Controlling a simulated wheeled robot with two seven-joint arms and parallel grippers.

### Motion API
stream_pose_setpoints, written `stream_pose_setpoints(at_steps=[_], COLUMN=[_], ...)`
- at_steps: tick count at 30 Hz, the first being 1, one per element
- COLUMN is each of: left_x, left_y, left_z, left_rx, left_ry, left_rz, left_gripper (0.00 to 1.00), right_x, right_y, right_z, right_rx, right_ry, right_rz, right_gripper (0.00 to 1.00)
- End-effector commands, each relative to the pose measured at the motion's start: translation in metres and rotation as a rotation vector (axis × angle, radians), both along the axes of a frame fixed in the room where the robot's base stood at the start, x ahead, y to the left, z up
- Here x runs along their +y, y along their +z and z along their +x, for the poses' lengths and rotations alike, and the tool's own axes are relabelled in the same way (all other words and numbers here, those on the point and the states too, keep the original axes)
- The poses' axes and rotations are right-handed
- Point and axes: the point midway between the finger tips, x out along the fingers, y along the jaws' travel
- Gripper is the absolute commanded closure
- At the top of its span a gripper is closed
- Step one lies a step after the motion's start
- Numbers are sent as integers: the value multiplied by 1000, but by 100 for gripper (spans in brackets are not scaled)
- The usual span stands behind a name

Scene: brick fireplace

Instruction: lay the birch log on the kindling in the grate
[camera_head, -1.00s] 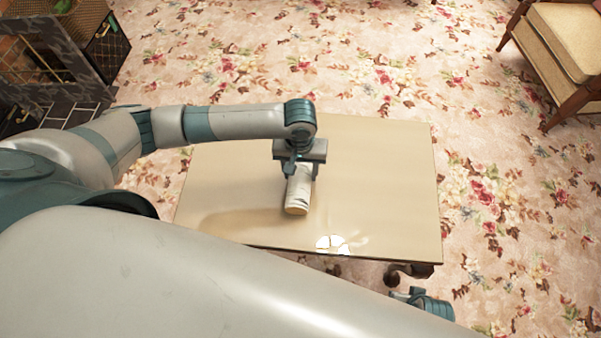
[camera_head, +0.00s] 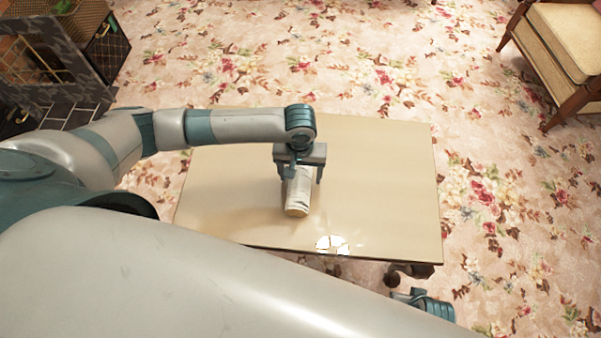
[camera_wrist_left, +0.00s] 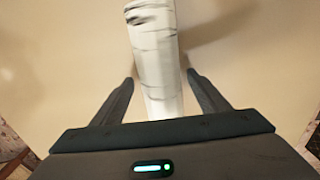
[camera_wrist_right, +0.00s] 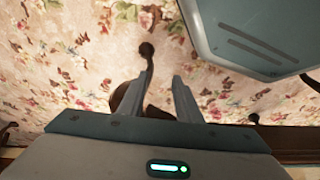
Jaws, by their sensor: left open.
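The birch log (camera_head: 298,203), pale with dark marks, lies on the tan table. My left gripper (camera_head: 301,179) is above it with the fingers open, one on each side of the log. In the left wrist view the log (camera_wrist_left: 158,60) runs between the two fingertips (camera_wrist_left: 160,76), with a gap on both sides. My right gripper (camera_wrist_right: 163,75) is open and empty beside the table's near edge; in the head view it is mostly hidden behind my arm. The dark fireplace (camera_head: 72,60) is at the upper left; I cannot make out the kindling in the grate.
The low table (camera_head: 385,190) is otherwise bare, with a bright reflection near its front edge. An upholstered chair (camera_head: 565,40) stands at the upper right. Dark hearth tiles (camera_head: 80,115) lie before the fireplace. Floral carpet (camera_head: 380,60) is clear behind the table.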

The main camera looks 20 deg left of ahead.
Motion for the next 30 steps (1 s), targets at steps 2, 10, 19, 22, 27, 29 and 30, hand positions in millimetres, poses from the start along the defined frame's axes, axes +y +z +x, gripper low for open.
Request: stream_pose_setpoints(at_steps=[2,10,19,22,27,29,30], left_x=[0,0,0,1,1,1,1], left_y=[1,28,81,97,115,119,120], left_z=[0,0,1,0,0,0,0], left_rx=[-1,-2,-2,-2,-1,0,0], left_ry=[0,-1,0,0,-1,0,0], left_rz=[0,-3,-1,-2,-1,-1,-1], left_gripper=[32,32,32,32,32,32,32], right_x=[0,2,-1,-1,-1,-1,-2], right_y=[1,7,-26,-32,-39,-41,-41], right_z=[1,6,-1,-2,-3,-4,-4], right_rx=[-2,-24,0,2,3,3,3], right_ry=[0,1,1,1,2,2,2], right_rz=[0,5,2,1,2,2,2], right_gripper=[69,69,69,69,69,69,69])
